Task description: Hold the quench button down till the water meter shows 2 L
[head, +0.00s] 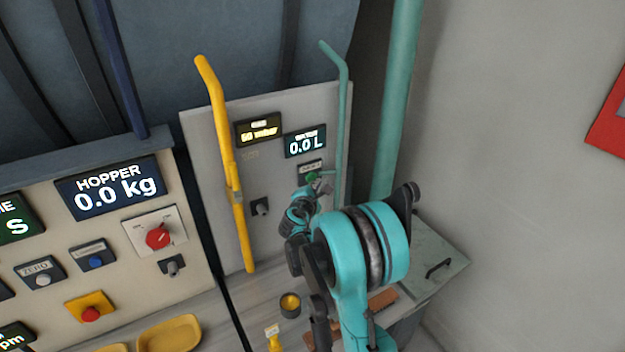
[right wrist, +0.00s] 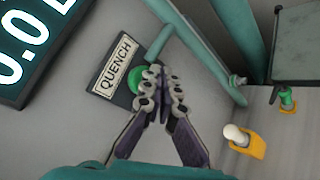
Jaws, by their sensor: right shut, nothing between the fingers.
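The green quench button (head: 312,176) is on the grey panel, under the water meter (head: 305,142), which reads 0.0 L. In the right wrist view the button (right wrist: 137,80) sits beside its QUENCH label (right wrist: 114,62), partly hidden by my fingers. My right gripper (right wrist: 160,76) is shut and empty, with its fingertips at the button's edge; I cannot tell whether they touch it. In the head view the right gripper (head: 318,188) is just below the button, partly hidden by my arm. My left gripper is not in view.
A yellow pipe (head: 222,130) and a teal pipe (head: 341,110) run up the panel. A second display (head: 258,130) is left of the meter. The hopper panel (head: 125,245) with knobs and buttons stands at left.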

